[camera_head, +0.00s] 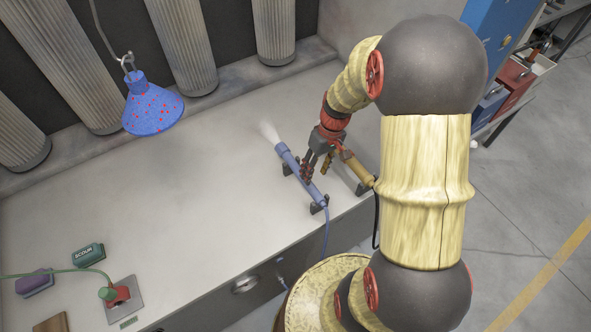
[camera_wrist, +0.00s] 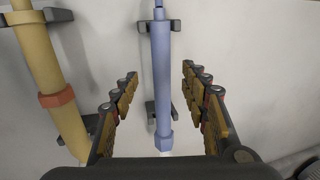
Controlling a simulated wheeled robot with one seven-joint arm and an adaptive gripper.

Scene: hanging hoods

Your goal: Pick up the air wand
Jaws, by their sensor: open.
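A slim blue wand (camera_head: 299,173), which looks like the air wand, lies in dark cradles near the bench's front edge. A pale plume shows at its far tip, and a blue hose (camera_head: 327,232) hangs from its near end. In the wrist view the blue wand (camera_wrist: 161,75) runs lengthwise between the fingers. My gripper (camera_head: 317,165) is open and above the wand, and it also shows in the wrist view (camera_wrist: 160,74) with a finger on each side and gaps to the wand. Whether the fingertips reach down to its level is unclear.
A yellow tool (camera_head: 356,168) with an orange ring lies close beside the wand, also in the wrist view (camera_wrist: 50,80). A blue speckled hood (camera_head: 152,106) hangs at left. A green scrubber (camera_head: 88,254) and purple block (camera_head: 35,283) are front left. The bench middle is clear.

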